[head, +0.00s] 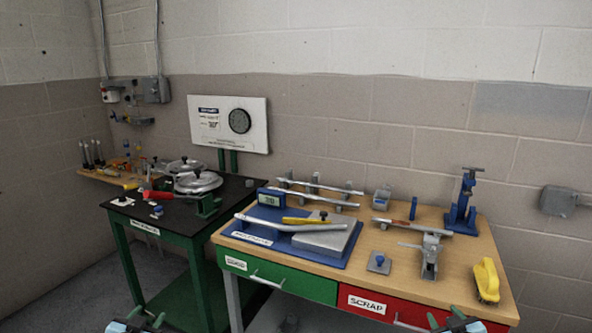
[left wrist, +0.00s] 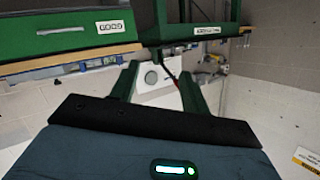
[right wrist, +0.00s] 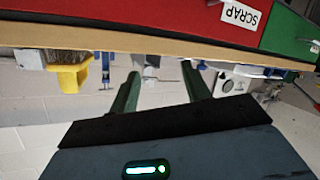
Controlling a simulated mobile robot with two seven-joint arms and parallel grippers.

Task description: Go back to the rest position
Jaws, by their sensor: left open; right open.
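My left gripper (head: 145,317) shows at the bottom edge of the head view, low in front of the benches. In the left wrist view its two green fingers (left wrist: 158,78) stand apart with nothing between them. My right gripper (head: 446,317) shows at the bottom edge of the head view, in front of the wooden bench's red drawer. In the right wrist view its fingers (right wrist: 160,78) are also apart and empty. Both grippers are clear of the bench tops. Most of both arms is out of view.
The wooden bench (head: 400,262) carries a blue fixture mat (head: 262,250), a grey clamp (head: 430,257), a blue press (head: 463,205) and a yellow brush (head: 486,280). Its front has a green drawer (head: 310,284) and a red SCRAP drawer (head: 388,306). A black-topped table (head: 175,226) stands left.

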